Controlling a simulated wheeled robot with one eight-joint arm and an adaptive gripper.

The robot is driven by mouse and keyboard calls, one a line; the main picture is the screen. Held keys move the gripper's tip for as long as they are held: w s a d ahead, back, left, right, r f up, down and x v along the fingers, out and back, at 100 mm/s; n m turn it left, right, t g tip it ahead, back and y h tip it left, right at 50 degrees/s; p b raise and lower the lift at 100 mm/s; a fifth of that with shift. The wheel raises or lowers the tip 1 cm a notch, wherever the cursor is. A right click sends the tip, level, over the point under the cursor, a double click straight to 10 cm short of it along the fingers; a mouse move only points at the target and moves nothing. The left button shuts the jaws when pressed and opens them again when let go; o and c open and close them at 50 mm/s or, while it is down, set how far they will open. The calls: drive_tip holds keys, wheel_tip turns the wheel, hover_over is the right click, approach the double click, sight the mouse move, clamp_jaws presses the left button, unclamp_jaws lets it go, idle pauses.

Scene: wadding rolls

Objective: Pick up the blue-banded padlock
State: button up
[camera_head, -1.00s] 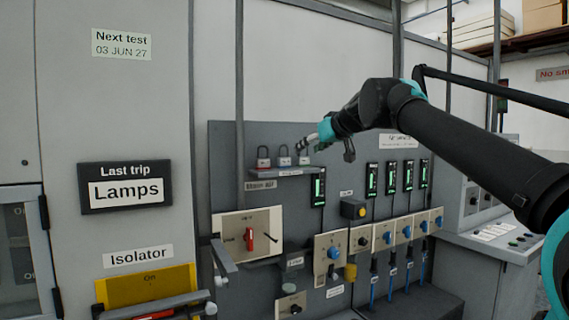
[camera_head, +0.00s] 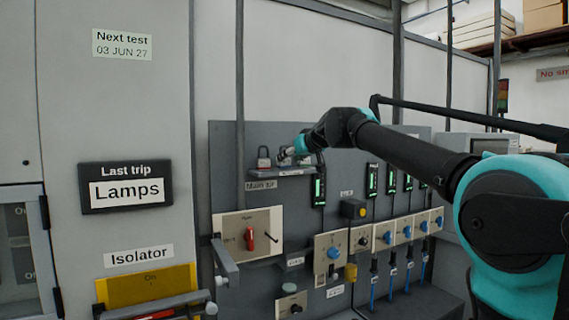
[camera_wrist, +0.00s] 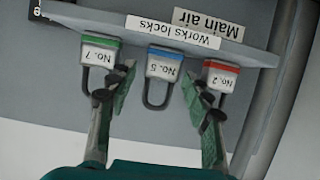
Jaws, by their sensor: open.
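The blue-banded padlock (camera_wrist: 163,66), marked No. 5, hangs in the middle of a row in the wrist view, which shows it upside down. Its shackle loop points down the picture. My gripper (camera_wrist: 157,90) is open, with one finger on each side of this padlock and a visible gap to both. In the head view my gripper (camera_head: 287,157) is at the small shelf and covers most of the middle padlock. I cannot tell how deep the fingers reach around the body.
A green-banded padlock (camera_wrist: 100,52), No. 7, is close beside the left finger, and a red-banded one (camera_wrist: 220,77), No. 2, beside the right. In the head view the red-banded padlock (camera_head: 263,158) stands left of my gripper. The shelf (camera_wrist: 150,28) is labelled "Works locks".

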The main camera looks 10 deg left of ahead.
sight(286, 160)
drive_tip(key=x, duration=0.4)
drive_tip(key=shift+w+a+f, duration=0.15)
drive_tip(key=shift+a+f, duration=0.05)
drive_tip(key=shift+a, duration=0.15)
drive_tip(key=c, duration=1)
drive_tip(key=shift+c, duration=0.2)
drive_tip(key=shift+r, duration=0.15)
wheel_tip(286, 160, up, 20)
